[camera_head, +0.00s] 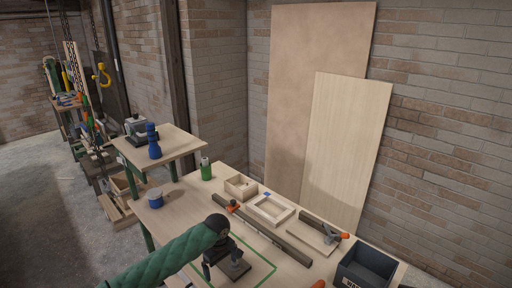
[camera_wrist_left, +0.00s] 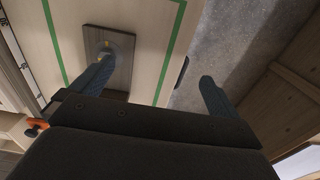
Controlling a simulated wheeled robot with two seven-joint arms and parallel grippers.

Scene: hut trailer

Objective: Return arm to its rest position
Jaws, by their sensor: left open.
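My left arm (camera_head: 160,262), in a green quilted sleeve, reaches in from the bottom left of the head view. My left gripper (camera_head: 222,264) is over the workbench, open, beside a small dark wooden plate (camera_head: 237,270). In the left wrist view the two fingers of the gripper (camera_wrist_left: 155,72) are wide apart with nothing held between them. One finger overlaps the plate (camera_wrist_left: 118,82), near a round fitting on it; I cannot tell whether they touch. The other finger shows over the floor past the bench edge. My right gripper is not in view.
The workbench (camera_head: 178,208) carries a green bottle (camera_head: 206,170), a blue-sided tin (camera_head: 155,198), a wooden box (camera_head: 240,187), a pale frame (camera_head: 270,208), a long dark beam (camera_head: 262,232), clamps and a dark bin (camera_head: 364,268). Green tape (camera_head: 262,255) outlines an area around the plate.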

